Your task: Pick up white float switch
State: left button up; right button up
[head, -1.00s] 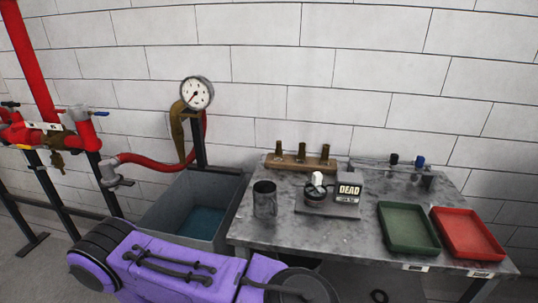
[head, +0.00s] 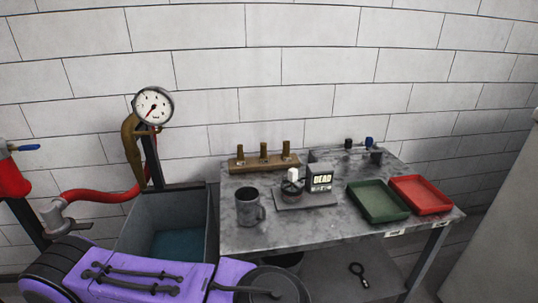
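A small white piece (head: 293,174), which looks like the white float switch, sits upright on a dark round holder on a grey base plate (head: 306,201) on the table. A small grey box (head: 319,180) with a display reading "DEAD" stands just to its right on the same plate. Neither of my grippers is in view, so nothing is seen touching the white piece. Its lower part is hidden in the holder.
The grey table (head: 265,232) also bears a metal mug (head: 249,207), a rack of brass fittings (head: 263,163), a green tray (head: 378,201) and a red tray (head: 420,194). A purple machine (head: 140,278) and an open tank (head: 206,225) stand at left.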

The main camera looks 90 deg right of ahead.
aim_at(291, 176)
jog(key=z, duration=2.35)
